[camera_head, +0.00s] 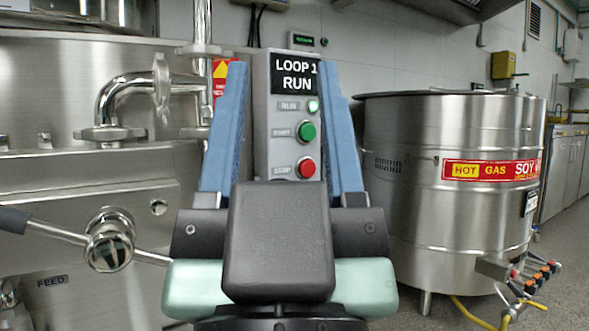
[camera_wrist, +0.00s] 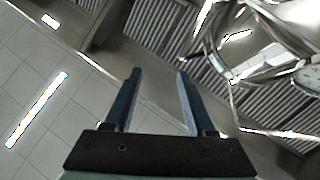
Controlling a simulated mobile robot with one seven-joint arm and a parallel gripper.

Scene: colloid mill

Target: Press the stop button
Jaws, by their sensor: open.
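The stop button (camera_head: 306,168) is a round red button low on a grey control box, beside a label reading STOP. A green start button (camera_head: 307,131) sits above it. The box (camera_head: 261,120) has a black sign reading LOOP 1 RUN. My gripper (camera_head: 290,85) is open and empty; its two blue fingers point up and stand on either side of the box in the head view, nearer to the camera. The wrist view shows the fingers (camera_wrist: 156,75) apart against the ceiling; no button is in that view. My wrist hides the lower end of the box.
A steel machine (camera_head: 90,200) with a bent pipe (camera_head: 125,95) and a knobbed handle (camera_head: 109,239) fills the left. A large steel pot (camera_head: 440,240) with a HOT GAS label stands at the right. A yellow hose lies on the floor below it.

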